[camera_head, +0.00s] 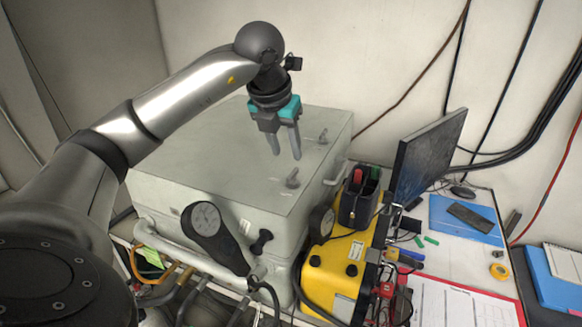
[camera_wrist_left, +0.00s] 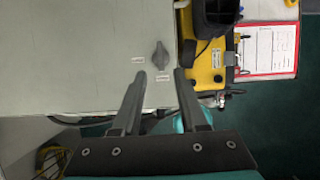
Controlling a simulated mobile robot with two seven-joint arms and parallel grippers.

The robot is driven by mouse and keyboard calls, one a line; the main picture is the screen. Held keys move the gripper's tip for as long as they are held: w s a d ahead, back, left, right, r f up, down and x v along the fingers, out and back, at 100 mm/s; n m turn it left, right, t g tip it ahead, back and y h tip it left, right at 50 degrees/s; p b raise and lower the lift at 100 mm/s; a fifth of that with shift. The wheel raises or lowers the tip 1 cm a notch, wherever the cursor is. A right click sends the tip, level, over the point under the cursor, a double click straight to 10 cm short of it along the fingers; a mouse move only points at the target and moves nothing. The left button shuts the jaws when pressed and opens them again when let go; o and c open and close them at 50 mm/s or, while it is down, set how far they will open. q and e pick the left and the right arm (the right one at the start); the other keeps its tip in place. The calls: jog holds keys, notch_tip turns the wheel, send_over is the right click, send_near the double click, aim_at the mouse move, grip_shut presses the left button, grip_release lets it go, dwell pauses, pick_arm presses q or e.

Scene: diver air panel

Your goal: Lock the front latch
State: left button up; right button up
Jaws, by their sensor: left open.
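The grey-white air panel box (camera_head: 215,160) stands on the bench with its lid shut. The front latch (camera_head: 292,178) is a small grey turning knob on the lid near its right edge. In the left wrist view the front latch (camera_wrist_left: 160,55) lies just beyond the fingertips, its handle running up and down the picture. Small labels lie beside and below it, too small to read. My left gripper (camera_head: 286,155) points down above the lid, open and empty. In the left wrist view its fingers (camera_wrist_left: 158,75) are apart and not touching the latch. My right gripper is not in view.
A second latch (camera_head: 322,136) sits farther back on the lid. A yellow case (camera_head: 340,262) with a black holder (camera_head: 357,205) stands close to the right, with a monitor (camera_head: 428,155) behind. The lid's left part is clear.

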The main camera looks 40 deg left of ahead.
aim_at(292, 173)
pick_arm(q)
jog(key=x, duration=0.7)
jog(key=shift+r, duration=0.1)
grip_shut()
dwell(0.4)
